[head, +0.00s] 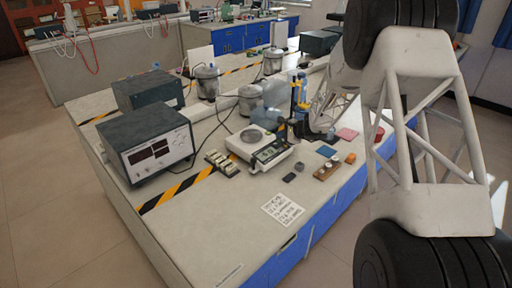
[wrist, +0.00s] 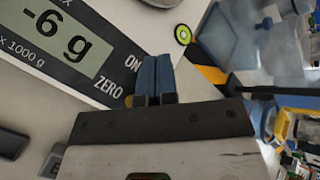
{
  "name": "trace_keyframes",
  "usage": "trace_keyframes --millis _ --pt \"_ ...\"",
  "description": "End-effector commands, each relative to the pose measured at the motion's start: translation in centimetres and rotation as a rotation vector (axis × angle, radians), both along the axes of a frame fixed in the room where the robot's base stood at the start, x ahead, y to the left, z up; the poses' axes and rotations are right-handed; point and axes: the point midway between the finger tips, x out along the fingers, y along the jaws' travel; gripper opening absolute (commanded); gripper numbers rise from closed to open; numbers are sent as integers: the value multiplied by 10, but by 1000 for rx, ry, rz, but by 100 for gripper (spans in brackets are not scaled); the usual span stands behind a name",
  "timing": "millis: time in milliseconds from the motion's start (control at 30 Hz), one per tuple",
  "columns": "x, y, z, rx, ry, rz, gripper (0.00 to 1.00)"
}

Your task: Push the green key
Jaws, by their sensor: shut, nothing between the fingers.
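The white balance (head: 252,139) stands on the bench in the head view, its round pan at the back left and its panel at the front right. In the wrist view its display (wrist: 62,36) reads -6 g, with the labels ON and ZERO beside it. My gripper (wrist: 156,62) is shut and empty, its blue fingers together over the panel just right of those labels. I cannot make out a green key; the fingers hide the panel there. Whether the fingers touch the panel I cannot tell.
A dark power supply (head: 150,145) stands left of the balance, with metal pots (head: 207,82) behind. A paper note (head: 283,211) lies in front. Small blocks (head: 326,170) lie at the right front. The bench's front left is clear.

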Motion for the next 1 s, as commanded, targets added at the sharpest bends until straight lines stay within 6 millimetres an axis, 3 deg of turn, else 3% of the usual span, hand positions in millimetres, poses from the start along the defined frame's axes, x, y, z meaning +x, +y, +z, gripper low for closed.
trace_keyframes --millis 1000 --pt "-8 -8 58 0 -1 1 0"
